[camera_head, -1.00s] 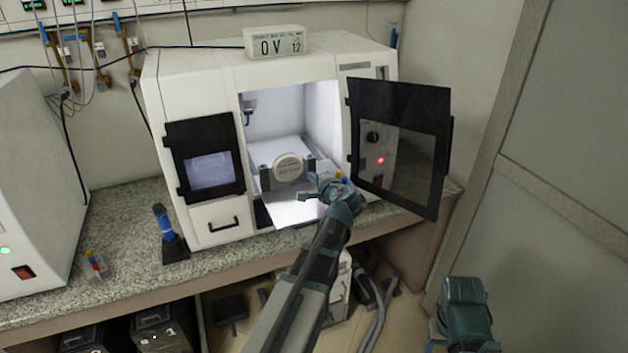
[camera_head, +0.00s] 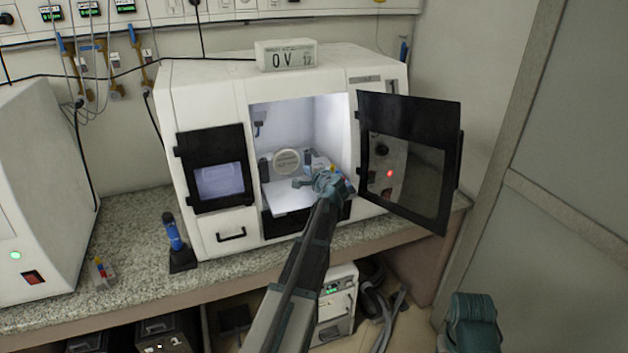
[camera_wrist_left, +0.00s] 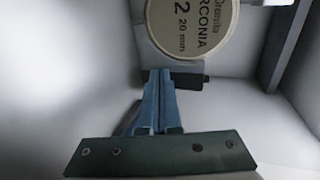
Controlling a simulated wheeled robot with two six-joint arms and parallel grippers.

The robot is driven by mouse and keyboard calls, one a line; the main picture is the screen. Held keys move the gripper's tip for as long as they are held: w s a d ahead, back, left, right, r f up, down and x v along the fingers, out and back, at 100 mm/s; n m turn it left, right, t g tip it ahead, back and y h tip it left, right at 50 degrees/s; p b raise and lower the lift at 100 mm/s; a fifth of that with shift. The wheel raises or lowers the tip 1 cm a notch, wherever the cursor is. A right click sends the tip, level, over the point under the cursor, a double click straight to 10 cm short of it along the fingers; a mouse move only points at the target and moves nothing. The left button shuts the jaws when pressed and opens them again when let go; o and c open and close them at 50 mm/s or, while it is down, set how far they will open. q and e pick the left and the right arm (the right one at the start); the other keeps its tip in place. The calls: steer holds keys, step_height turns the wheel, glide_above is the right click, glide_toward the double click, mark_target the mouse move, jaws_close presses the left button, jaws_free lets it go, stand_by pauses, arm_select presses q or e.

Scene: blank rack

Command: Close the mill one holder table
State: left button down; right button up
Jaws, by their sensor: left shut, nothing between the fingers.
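The mill (camera_head: 230,85) is a white machine on the counter, with its chamber open and lit. The holder table (camera_head: 282,199) is a pale sliding plate in the chamber opening, its front part near the opening's edge. A round zirconia blank (camera_head: 287,161) stands upright in the dark holder at the table's back; it also shows in the left wrist view (camera_wrist_left: 196,22). My left gripper (camera_head: 300,183) is over the table, in front of the blank, shut and empty; its fingers show in the left wrist view (camera_wrist_left: 158,80). Contact with the holder is unclear.
The mill's dark door (camera_head: 410,160) stands open to the right of the chamber, close to my left arm. A blue-handled tool (camera_head: 173,235) stands on the counter to the left. Another white machine (camera_head: 40,190) is at far left.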

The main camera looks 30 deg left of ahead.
arm_select(q)
steer(key=w+a, duration=0.2)
steer(key=a, duration=0.1)
steer(key=w+a, duration=0.5)
steer(key=a, duration=0.1)
steer(key=shift+w+a, duration=0.3)
steer(key=shift+w, duration=0.05)
steer(key=shift+w+a, duration=0.1)
steer(key=shift+a, duration=0.05)
steer(key=shift+w+a+r, duration=0.1)
steer(key=shift+r, duration=0.05)
arm_select(e)
steer(key=shift+d, duration=0.1)
arm_select(q)
steer(key=shift+s+d, duration=0.35)
steer(key=shift+s, duration=0.05)
steer(key=s+d, duration=0.2)
steer(key=d, duration=0.1)
steer(key=shift+s+d+r, duration=0.1)
steer(key=shift+s+d, duration=0.2)
steer(key=shift+s, duration=0.1)
steer(key=p+v, duration=0.3)
steer(key=v, duration=0.6)
arm_select(e)
steer(key=r, duration=0.1)
steer(key=d+r, duration=0.1)
steer(key=r, duration=0.1)
steer(key=shift+w, duration=0.1)
arm_select(q)
steer(key=shift+d, duration=0.1)
